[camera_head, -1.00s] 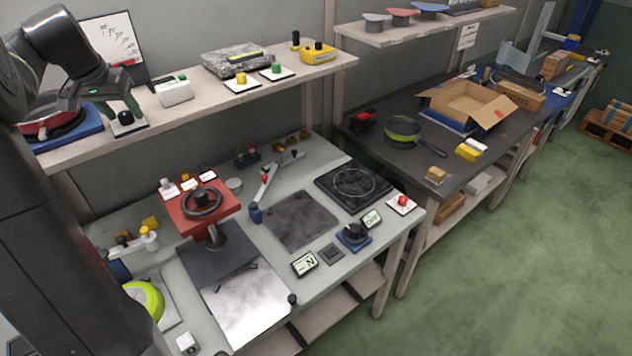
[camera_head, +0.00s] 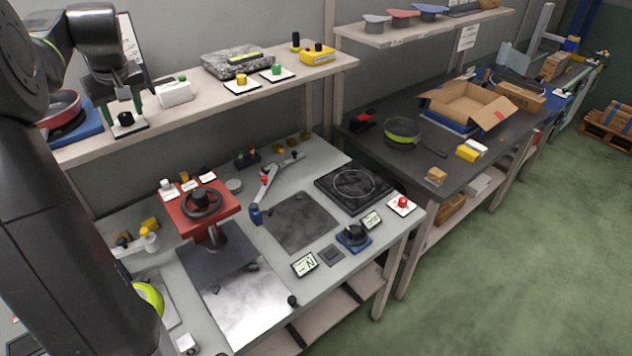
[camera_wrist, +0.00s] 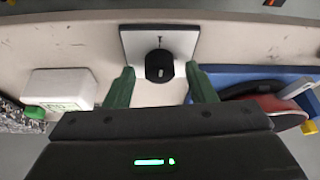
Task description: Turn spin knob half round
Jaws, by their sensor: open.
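A black round knob (camera_head: 125,118) stands on a small white plate on the upper shelf at the left. In the wrist view the knob (camera_wrist: 159,66) has a pale mark on its face, and its white plate (camera_wrist: 182,42) has a small black mark above the knob. My gripper (camera_wrist: 160,78) is open, with its two green fingers apart on either side of the knob. I see a gap between the knob and each finger. In the head view my gripper (camera_head: 122,105) is just above the knob; I cannot tell if it touches it.
On the shelf (camera_head: 215,98), a white box with a green button (camera_head: 174,93) stands to the right of the knob. A red pan (camera_head: 62,107) on a blue base is close on its left. Yellow and green knobs sit further right. The workbench below holds several devices.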

